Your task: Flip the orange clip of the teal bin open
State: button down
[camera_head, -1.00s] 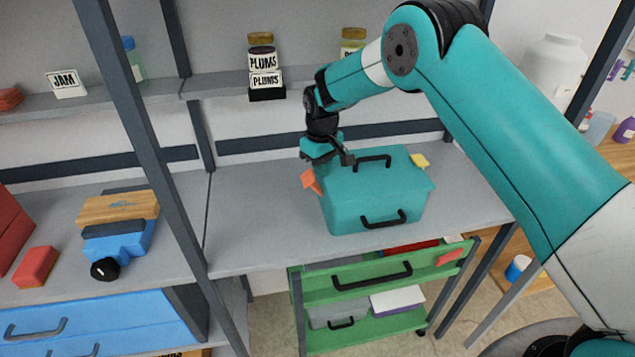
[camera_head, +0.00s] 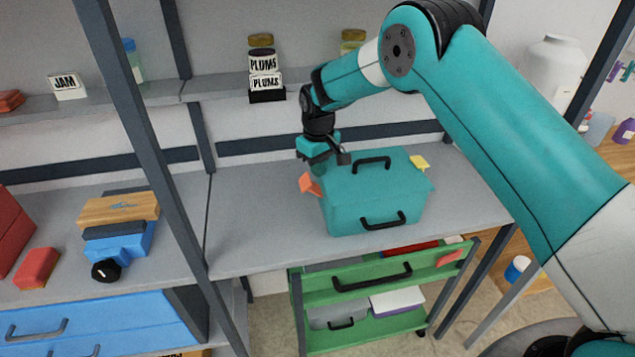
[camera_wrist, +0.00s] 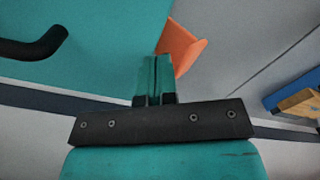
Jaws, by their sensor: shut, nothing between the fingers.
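The teal bin (camera_head: 345,210) stands on the grey shelf, with a black handle on its lid and another on its front. Its orange clip (camera_head: 310,186) sticks outward from the left side and is tilted. The clip also shows in the wrist view (camera_wrist: 180,47), just beyond the fingertips. A yellow clip (camera_head: 419,162) is on the bin's right side. My gripper (camera_head: 343,157) is above the bin's left rear edge. In the wrist view the fingers (camera_wrist: 154,75) are pressed together with nothing between them. I cannot tell whether they touch the clip.
The grey shelf (camera_head: 250,220) is clear left of the bin. An upright post (camera_head: 150,135) stands farther left. A green drawer unit (camera_head: 365,283) is below the shelf. Jars labelled plums (camera_head: 262,65) stand on the upper shelf behind.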

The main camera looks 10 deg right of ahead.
jog(key=shift+d+r+p, duration=0.2)
jog(key=shift+r+p, duration=0.35)
jog(key=shift+r, duration=0.45)
jog(key=shift+d+r+p, duration=0.15)
jog(key=shift+r+p, duration=0.4)
jog(key=shift+r, duration=0.5)
jog(key=shift+d+r+p, duration=0.2)
jog(key=shift+r+p, duration=0.35)
jog(key=shift+r, duration=0.45)
